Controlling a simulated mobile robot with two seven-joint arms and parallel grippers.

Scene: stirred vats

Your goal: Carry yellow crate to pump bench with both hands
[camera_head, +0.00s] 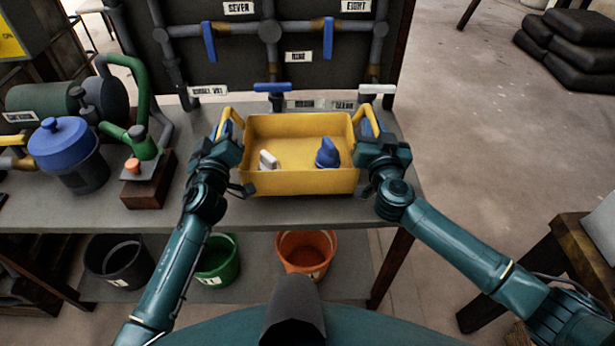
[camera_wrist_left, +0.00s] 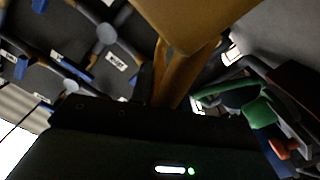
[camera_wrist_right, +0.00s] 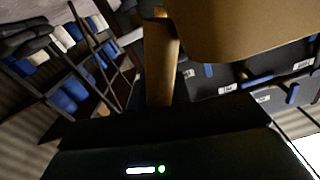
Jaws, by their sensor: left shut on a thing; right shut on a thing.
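The yellow crate (camera_head: 300,183) is in the middle of the head view, at the grey bench (camera_head: 190,213), upright and roughly level. It holds a white item (camera_head: 268,160) and a blue item (camera_head: 327,153). My left gripper (camera_head: 229,143) is shut on the crate's left handle (camera_wrist_left: 180,77). My right gripper (camera_head: 374,146) is shut on its right handle (camera_wrist_right: 160,60). The crate wall also shows in the left wrist view (camera_wrist_left: 185,20) and the right wrist view (camera_wrist_right: 235,25). I cannot tell whether the crate's bottom touches the bench top.
Left on the bench are a blue-lidded pot (camera_head: 68,155) and a green pump fitting (camera_head: 140,140). A pipe panel (camera_head: 240,60) with blue valve handles stands behind. Black, green (camera_head: 218,260) and orange (camera_head: 306,252) buckets sit below. Open floor (camera_head: 470,130) lies to the right.

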